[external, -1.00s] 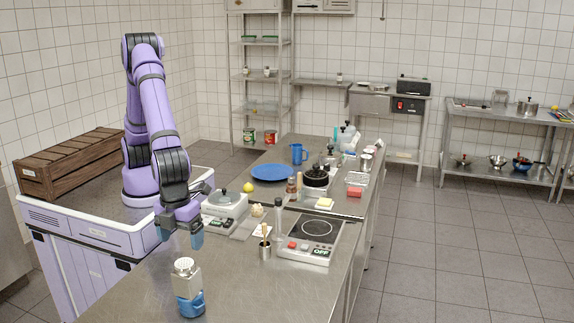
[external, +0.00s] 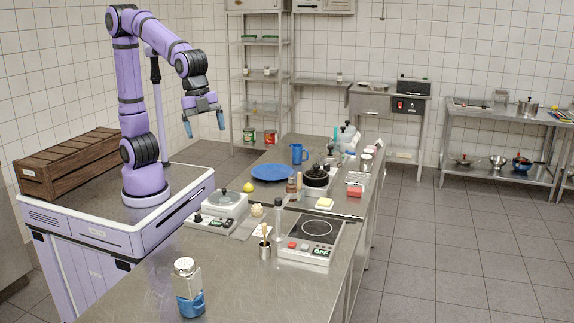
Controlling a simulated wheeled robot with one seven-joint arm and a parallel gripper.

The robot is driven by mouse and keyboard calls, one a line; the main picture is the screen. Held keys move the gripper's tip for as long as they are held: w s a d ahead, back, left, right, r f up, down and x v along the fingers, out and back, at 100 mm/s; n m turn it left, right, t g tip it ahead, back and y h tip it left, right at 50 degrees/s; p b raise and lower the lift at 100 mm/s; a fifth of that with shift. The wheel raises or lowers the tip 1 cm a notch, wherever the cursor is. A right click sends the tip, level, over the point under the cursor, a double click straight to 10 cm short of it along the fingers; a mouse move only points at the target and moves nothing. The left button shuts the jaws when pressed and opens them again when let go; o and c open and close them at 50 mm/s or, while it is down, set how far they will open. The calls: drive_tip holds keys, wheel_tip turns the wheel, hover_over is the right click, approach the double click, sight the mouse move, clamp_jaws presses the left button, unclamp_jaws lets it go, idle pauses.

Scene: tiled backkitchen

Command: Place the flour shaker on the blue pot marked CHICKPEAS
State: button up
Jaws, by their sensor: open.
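Any marking on the pot is too small to read here. My gripper (external: 204,126) is open and empty, raised high above my base and well away from the shaker. Its two blue fingertips point down and are spread apart.
The steel counter (external: 150,295) has bare room around the pot. A wooden crate (external: 68,162) sits behind my arm.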

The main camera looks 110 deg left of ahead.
drive_tip(key=s+a+n+t, duration=0.2)
drive_tip(key=s+a+n, duration=0.7)
drive_tip(key=s+a, duration=0.7)
drive_tip(key=s, duration=0.4)
drive_tip(key=shift+f+t+y, duration=0.15)
drive_tip(key=shift+t+y, duration=0.25)
